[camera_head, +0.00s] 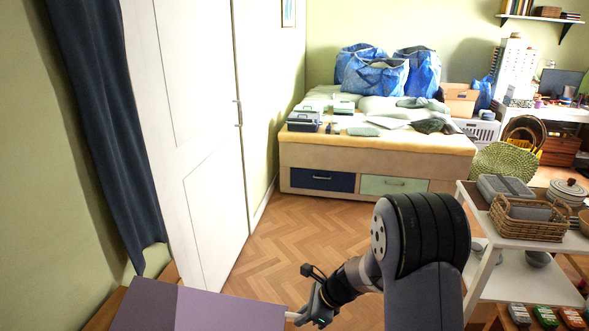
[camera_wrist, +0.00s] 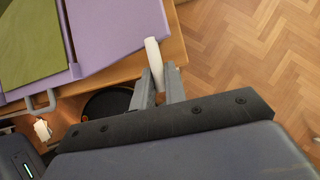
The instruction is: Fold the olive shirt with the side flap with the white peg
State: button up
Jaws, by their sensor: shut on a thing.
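A purple folding board (camera_head: 150,303) shows at the bottom of the head view, its right part a lighter side flap (camera_head: 228,312). In the wrist view the lilac flap (camera_wrist: 105,28) lies beside the olive shirt (camera_wrist: 28,42), with a dark seam between them. The shirt does not show in the head view. The white peg (camera_wrist: 153,52) sticks out past the flap's edge. It also shows in the head view (camera_head: 292,315). My gripper (camera_wrist: 159,80) is shut on the peg's near end.
A wooden table edge (camera_wrist: 172,38) runs under the board, with a dark round thing (camera_wrist: 105,103) beside it. Bare herringbone floor (camera_head: 290,240) lies beyond. A white trolley (camera_head: 490,245) with a basket stands right. A bed (camera_head: 375,155) with blue bags stands behind.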

jog(key=f+b, duration=0.2)
jog(key=f, duration=0.1)
jog(key=shift+w+d+f+b, duration=0.1)
jog(key=shift+w+f+b, duration=0.15)
jog(key=shift+w+b, duration=0.1)
jog(key=o, duration=0.7)
jog(key=shift+r, duration=0.1)
jog(key=shift+c, duration=0.2)
jog(key=s+d, duration=0.1)
jog(key=d, duration=0.5)
jog(key=shift+r, duration=0.1)
jog(key=p+v, duration=0.4)
jog(key=v, duration=0.1)
jog(key=shift+s+r, duration=0.1)
jog(key=shift+r, duration=0.2)
